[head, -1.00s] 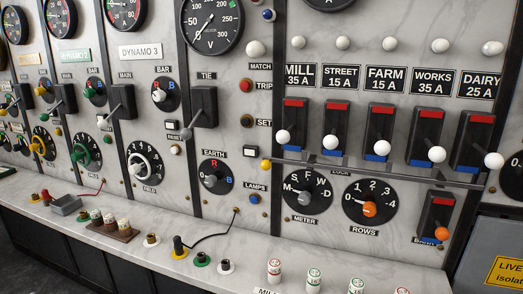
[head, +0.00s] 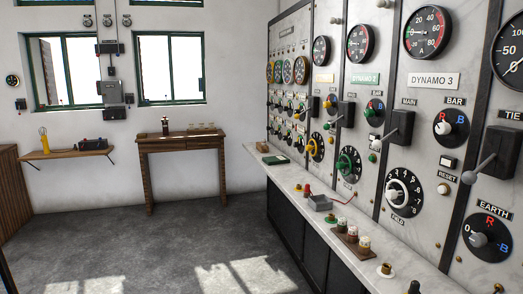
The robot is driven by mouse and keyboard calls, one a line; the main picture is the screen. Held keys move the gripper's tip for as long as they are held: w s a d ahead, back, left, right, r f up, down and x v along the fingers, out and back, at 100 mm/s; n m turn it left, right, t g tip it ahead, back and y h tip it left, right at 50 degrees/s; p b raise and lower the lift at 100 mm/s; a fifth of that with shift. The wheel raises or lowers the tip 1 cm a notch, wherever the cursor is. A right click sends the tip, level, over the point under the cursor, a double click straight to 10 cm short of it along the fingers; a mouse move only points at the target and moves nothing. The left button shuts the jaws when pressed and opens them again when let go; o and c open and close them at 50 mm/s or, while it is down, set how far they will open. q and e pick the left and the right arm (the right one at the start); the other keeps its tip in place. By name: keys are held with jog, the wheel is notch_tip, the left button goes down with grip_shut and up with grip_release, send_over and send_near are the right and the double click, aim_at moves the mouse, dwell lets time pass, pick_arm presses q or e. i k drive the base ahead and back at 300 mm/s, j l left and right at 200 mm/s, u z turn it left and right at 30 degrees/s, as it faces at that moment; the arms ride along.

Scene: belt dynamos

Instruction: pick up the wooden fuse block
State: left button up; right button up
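Another small brown block-like thing (head: 262,147) lies at the far end of the ledge, too small to make out. I cannot tell for certain which is the wooden fuse block. Neither of my grippers shows in the head view.
A grey box (head: 320,202) with a red lead stands on the ledge, and a dark green flat thing (head: 275,160) lies farther back. A wooden table (head: 180,138) and a wall shelf (head: 75,154) stand at the far wall. The grey floor (head: 190,235) between is clear.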

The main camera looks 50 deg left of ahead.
aim_at(263, 148)
jog(key=j+u, duration=0.1)
jog(key=u, duration=1.6)
jog(key=i+u, duration=0.45)
jog(key=i, duration=1.4)
jog(key=i+j+z, duration=0.1)
jog(key=i, duration=2.1)
